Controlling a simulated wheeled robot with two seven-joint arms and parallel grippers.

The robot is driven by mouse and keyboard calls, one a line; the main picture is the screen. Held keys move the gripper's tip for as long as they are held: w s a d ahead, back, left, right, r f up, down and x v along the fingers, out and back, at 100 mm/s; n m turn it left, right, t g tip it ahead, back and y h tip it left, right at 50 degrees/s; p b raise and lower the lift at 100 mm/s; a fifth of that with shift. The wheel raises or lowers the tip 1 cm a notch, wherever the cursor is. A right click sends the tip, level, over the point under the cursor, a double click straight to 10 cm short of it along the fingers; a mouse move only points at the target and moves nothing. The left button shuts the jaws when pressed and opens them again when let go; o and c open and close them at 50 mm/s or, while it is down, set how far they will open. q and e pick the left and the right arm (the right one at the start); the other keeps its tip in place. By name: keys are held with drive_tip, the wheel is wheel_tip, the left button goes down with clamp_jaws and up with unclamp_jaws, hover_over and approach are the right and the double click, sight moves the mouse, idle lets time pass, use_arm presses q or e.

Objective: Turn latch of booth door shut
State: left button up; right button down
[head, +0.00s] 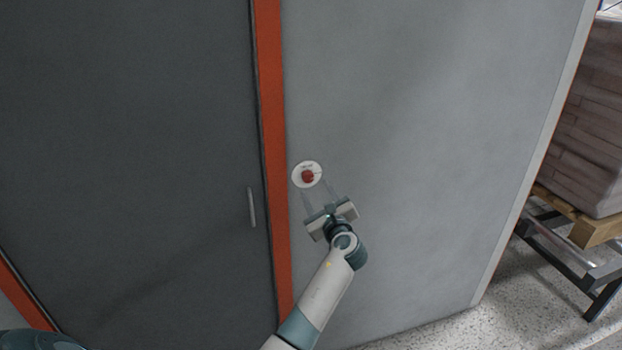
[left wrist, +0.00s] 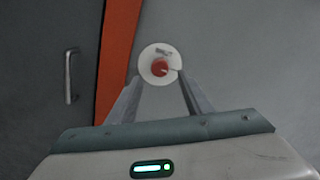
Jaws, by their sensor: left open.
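The latch is a small red knob (head: 308,176) on a round white plate (head: 299,167) on the light grey wall, just right of the orange door frame. It also shows in the left wrist view as a red knob (left wrist: 160,68) on the white plate (left wrist: 146,72), with small unreadable marks above the knob. The dark grey booth door (head: 130,150) looks closed in its frame. My left gripper (head: 318,191) is open, its fingers pointing at the plate from below. In the left wrist view the knob lies between the fingertips; I cannot tell whether they touch. My right gripper is not seen.
A vertical handle (head: 252,207) is on the door, left of the orange frame (head: 272,120). At the far right a wooden pallet (head: 575,213) with stacked brown goods stands on a dark metal frame. The wall around the latch is bare.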

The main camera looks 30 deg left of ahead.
sight(309, 179)
use_arm(q)
drive_tip(key=shift+p+x, duration=0.65)
drive_tip(key=shift+x, duration=2.45)
drive_tip(key=shift+s, duration=0.1)
drive_tip(key=c, duration=1.1)
